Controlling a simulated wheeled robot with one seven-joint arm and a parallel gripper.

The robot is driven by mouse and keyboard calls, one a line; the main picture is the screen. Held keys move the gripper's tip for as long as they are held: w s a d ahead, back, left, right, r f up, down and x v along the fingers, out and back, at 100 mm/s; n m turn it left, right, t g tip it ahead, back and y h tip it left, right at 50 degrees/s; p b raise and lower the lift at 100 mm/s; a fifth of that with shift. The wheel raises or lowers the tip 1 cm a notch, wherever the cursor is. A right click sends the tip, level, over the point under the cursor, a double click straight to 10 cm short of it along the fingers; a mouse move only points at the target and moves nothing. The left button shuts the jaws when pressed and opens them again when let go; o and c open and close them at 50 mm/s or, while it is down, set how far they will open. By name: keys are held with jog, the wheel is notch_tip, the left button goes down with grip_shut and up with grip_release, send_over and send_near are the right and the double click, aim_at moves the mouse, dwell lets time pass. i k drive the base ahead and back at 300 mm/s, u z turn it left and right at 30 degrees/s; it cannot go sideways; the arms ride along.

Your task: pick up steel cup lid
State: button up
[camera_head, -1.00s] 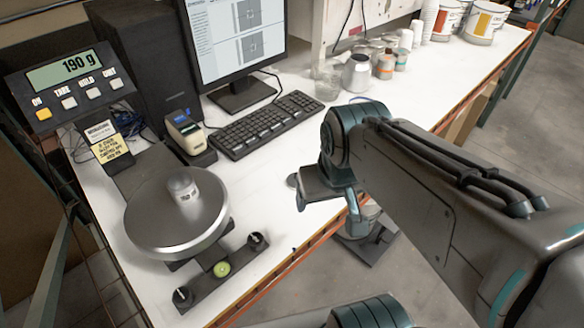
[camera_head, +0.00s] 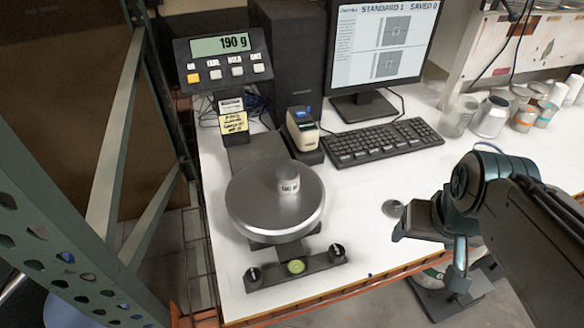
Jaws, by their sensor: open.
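A small flat grey disc (camera_head: 392,208), which looks like the steel cup lid, lies on the white table near its front edge, left of my gripper. My gripper (camera_head: 425,238) is open, just to the right of and nearer than the disc. Its body and arm cover part of the table behind it. I see nothing held in it, though its fingers are partly hidden. A small labelled metal cup (camera_head: 288,181) stands on the round scale plate (camera_head: 262,215); whether it has a lid I cannot tell.
The scale display (camera_head: 222,44) reads 190 g. A keyboard (camera_head: 382,142), label printer (camera_head: 303,130) and monitor (camera_head: 378,45) stand behind. A glass jar (camera_head: 459,117) and several cans stand at the back right. The white table between scale and disc is clear.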

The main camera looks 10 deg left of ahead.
aim_at(393, 209)
jog(key=u, duration=3.35)
jog(key=k, duration=1.4)
jog(key=z, duration=2.2)
jog(key=i, duration=0.55)
jog(key=z, duration=0.1)
